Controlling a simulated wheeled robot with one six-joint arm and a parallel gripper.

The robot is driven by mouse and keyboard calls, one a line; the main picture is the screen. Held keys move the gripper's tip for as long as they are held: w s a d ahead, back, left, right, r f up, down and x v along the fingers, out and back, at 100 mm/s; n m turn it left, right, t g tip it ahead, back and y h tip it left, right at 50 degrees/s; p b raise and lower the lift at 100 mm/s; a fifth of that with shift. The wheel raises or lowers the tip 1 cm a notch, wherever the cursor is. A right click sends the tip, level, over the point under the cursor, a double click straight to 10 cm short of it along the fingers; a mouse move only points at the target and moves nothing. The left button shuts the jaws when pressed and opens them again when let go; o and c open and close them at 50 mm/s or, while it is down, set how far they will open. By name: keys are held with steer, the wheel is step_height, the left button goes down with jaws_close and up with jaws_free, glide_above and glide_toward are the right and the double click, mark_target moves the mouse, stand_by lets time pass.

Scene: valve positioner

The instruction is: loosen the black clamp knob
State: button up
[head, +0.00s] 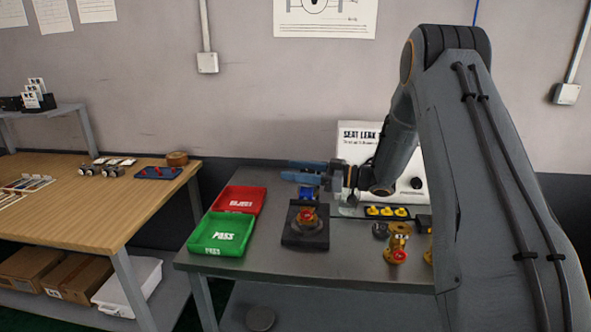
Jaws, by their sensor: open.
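My gripper (290,170) has two blue fingers, which point left and stand apart with nothing seen between them. It is above the back of the grey table, just above a blue part (307,191). A black square fixture (304,240) stands on the table in front of and below the gripper. A brass valve part with a red top (307,216) sits on the fixture. I cannot make out the black clamp knob for certain. A dark round object (380,230) lies on the table right of the fixture, and I cannot tell what it is.
A green PASS tray (221,250) and a red tray (240,208) are left of the fixture. A brass valve (397,254), yellow parts (386,211) and a white panel (357,140) are to the right. A wooden bench (60,225) stands left. The front table strip is clear.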

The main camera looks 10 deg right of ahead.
steer(key=shift+c, duration=0.3)
steer(key=c, duration=1)
steer(key=shift+a+f+n+g+b, duration=0.1)
steer(key=shift+n+g+b, duration=0.2)
steer(key=shift+g+b, duration=0.1)
steer(key=shift+s+a+n+g+y+b, duration=0.1)
steer(key=shift+s+n+g+y+b, duration=0.25)
steer(key=shift+n+g+b, duration=0.85)
steer(key=shift+s+n+g+y+b, duration=0.3)
steer(key=shift+n+g+b, duration=0.3)
steer(key=shift+g, duration=1.05)
steer(key=shift+s+a+n+g+y+b, duration=0.1)
steer(key=shift+s+n+g+y+b, duration=0.2)
steer(key=shift+n+g+b, duration=0.9)
steer(key=shift+s+g+p, duration=0.1)
steer(key=shift+g+p, duration=0.25)
steer(key=o, duration=1.1)
steer(key=shift+c, duration=0.2)
